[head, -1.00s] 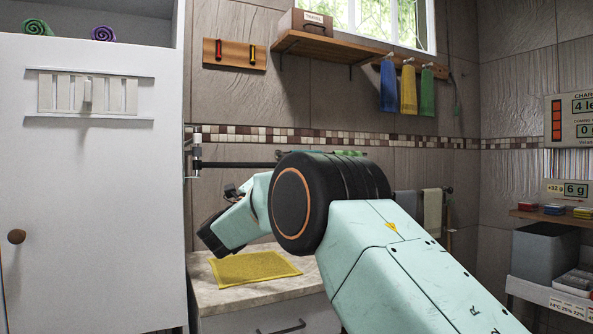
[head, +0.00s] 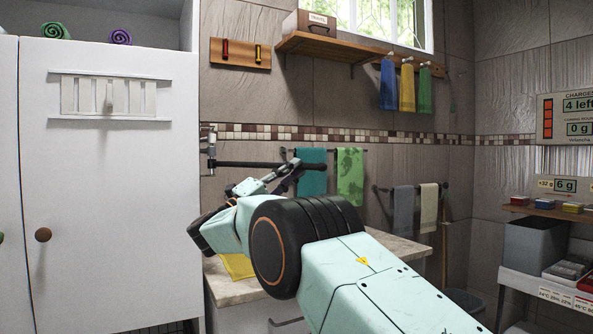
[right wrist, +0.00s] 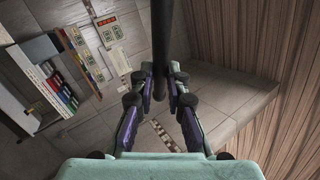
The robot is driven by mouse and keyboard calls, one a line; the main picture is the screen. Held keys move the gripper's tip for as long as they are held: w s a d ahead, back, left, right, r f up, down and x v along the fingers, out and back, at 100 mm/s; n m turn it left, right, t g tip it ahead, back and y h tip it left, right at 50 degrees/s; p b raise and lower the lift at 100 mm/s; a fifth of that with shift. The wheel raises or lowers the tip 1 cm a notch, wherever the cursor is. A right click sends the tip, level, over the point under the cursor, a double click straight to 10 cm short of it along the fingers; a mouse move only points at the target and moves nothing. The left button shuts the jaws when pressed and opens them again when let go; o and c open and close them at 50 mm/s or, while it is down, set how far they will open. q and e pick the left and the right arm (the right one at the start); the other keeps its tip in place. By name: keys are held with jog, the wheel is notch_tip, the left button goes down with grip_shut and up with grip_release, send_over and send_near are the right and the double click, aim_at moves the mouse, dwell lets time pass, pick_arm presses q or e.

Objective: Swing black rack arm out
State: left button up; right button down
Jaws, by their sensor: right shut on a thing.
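The black rack arm (head: 245,164) is a dark horizontal bar. It runs right from a metal wall bracket (head: 210,150) beside the white cabinet. My right gripper (head: 291,172) is at the bar's right part in the head view, reaching up to it from below. In the right wrist view the bar (right wrist: 162,35) runs down from the top between the two fingers of my right gripper (right wrist: 162,83), which are shut on it. My left gripper is not in view.
A teal towel (head: 311,160) and a green towel (head: 350,176) hang on a wall rail just right of the gripper. The white cabinet (head: 110,220) stands at left. A counter (head: 400,247) with a yellow cloth (head: 238,265) lies below my arm.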

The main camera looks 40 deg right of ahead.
jog(key=shift+s+a+m+g, duration=0.2)
jog(key=shift+a+m+g, duration=0.15)
jog(key=shift+a, duration=0.2)
jog(key=c, duration=1.6)
grip_release()
jog(key=v, duration=1.2)
jog(key=shift+w+a, duration=0.1)
